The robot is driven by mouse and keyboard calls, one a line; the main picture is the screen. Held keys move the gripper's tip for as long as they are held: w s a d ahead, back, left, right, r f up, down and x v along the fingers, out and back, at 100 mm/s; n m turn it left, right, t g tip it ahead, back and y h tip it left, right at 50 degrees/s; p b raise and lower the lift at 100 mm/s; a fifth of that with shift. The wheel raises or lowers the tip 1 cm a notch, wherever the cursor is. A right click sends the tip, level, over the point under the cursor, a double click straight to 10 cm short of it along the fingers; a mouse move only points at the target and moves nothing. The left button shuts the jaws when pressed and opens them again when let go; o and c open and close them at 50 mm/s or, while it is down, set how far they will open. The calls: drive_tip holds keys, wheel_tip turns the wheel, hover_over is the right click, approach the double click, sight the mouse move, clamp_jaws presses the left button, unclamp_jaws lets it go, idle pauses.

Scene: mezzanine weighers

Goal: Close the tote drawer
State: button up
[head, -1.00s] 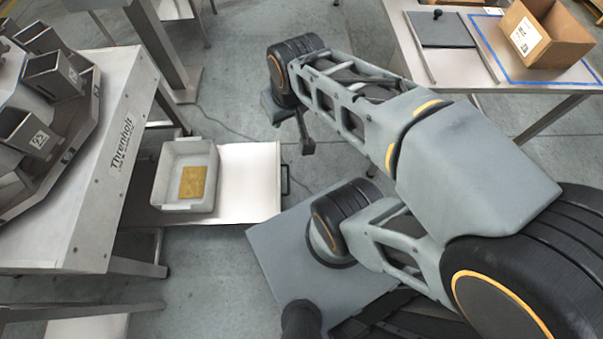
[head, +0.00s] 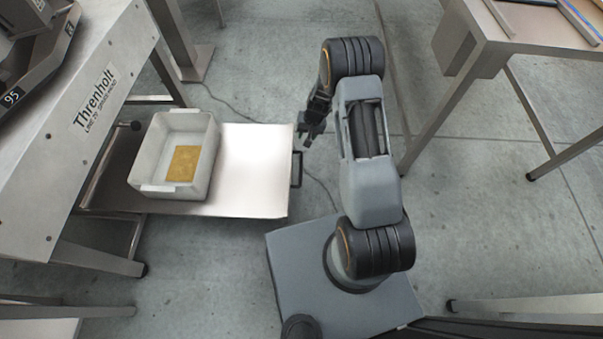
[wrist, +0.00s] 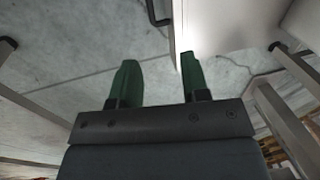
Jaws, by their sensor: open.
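The tote drawer (head: 250,170) is a flat pale metal tray pulled out from under the grey weigher frame. A light grey tote (head: 205,165) stands on its left part with a yellow-brown patch on its floor. The drawer's dark handle (head: 297,169) is on its right edge. My gripper (head: 304,140) is just beyond the handle's far end, close to the drawer's right edge, and looks empty. In the wrist view my two green fingers (wrist: 157,75) are apart. The drawer's bright edge and part of the dark handle (wrist: 158,14) show above them. Contact cannot be told.
The weigher frame (head: 70,150), labelled Threnholt, stands at left. A steel table (head: 470,40) stands at upper right, its legs on the floor. Bare concrete floor (head: 460,200) is free to the right of my arm.

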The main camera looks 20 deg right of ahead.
drive_tip(key=b, duration=0.2)
approach(301, 166)
drive_tip(key=b+x, duration=0.5)
drive_tip(key=x, duration=0.4)
clamp_jaws()
drive_tip(key=shift+d, duration=0.1)
